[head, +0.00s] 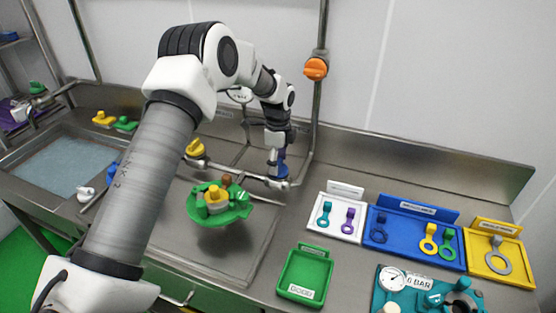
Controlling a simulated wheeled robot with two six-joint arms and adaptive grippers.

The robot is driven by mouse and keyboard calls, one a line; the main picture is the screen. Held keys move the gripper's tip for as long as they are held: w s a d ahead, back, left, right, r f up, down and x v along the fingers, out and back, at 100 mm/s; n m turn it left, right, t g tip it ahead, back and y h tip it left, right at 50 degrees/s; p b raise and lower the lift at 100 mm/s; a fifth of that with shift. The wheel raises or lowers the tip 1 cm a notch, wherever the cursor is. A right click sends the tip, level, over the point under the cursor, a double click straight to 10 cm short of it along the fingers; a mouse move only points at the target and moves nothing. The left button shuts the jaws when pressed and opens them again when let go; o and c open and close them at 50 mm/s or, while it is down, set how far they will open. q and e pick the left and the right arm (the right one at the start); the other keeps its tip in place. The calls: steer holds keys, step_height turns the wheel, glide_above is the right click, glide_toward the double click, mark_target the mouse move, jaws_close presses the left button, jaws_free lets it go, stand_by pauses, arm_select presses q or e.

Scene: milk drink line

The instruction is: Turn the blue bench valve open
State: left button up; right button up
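My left arm reaches across the bench from the lower left. Its gripper (278,153) points down at the back of the bench, at a pipe fitting by the upright pipe. A blue valve part (278,171) shows right under the gripper, at the fingertips. The fingers and the top of the valve overlap in the picture, so I cannot tell whether they grip it or only touch it. The valve handle's angle is too small to read. My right gripper is not in view.
An orange knob (316,69) sits on the upright pipe. White, blue (394,252) and yellow trays, a green tray (304,276) and a teal gauge unit (388,301) are at right.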

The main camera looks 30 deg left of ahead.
arm_select(q)
steer(key=c, duration=0.6)
steer(key=shift+f, duration=0.1)
